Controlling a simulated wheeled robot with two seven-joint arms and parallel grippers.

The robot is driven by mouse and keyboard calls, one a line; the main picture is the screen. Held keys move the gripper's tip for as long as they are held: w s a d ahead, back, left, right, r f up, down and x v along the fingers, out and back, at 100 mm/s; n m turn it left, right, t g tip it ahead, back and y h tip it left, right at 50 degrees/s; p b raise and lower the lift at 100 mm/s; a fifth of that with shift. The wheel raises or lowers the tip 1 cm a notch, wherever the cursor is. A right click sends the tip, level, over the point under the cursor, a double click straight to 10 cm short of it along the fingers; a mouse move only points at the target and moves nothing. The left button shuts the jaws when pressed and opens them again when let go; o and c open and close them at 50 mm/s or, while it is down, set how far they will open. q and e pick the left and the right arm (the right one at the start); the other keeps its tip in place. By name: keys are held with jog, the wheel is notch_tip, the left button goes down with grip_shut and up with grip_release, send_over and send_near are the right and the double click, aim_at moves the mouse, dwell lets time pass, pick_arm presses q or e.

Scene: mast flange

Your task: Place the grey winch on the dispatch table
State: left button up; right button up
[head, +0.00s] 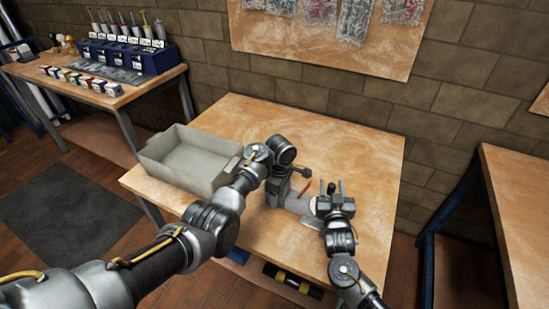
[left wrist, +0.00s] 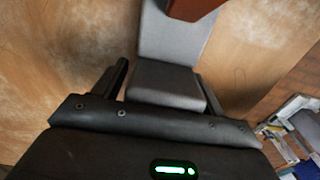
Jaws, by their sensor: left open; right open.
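The grey winch (head: 299,204), a light grey body with a red-brown part, rests on the wooden table in front of me, partly hidden by my left gripper. In the left wrist view the grey winch (left wrist: 165,85) lies between the two dark fingers, its red-brown part at the top edge. My left gripper (head: 284,198) is open, its fingers on either side of the grey body; whether they touch it I cannot tell. My right gripper (head: 336,187) is open and empty, just right of the winch. Which table is the dispatch table I cannot tell.
A grey open tray (head: 212,188) stands on the table's left side. The wooden table (head: 340,150) is bare at the back and right. Another table (head: 522,190) stands at the right. A bench (head: 100,92) at the back left holds small boxes and a blue rack.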

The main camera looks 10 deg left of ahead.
pick_arm(q)
notch_tip(320, 180, up, 12)
pick_arm(e)
jog(key=s+d, duration=0.1)
jog(key=s, duration=1.1)
jog(key=shift+d, duration=0.2)
dwell(0.4)
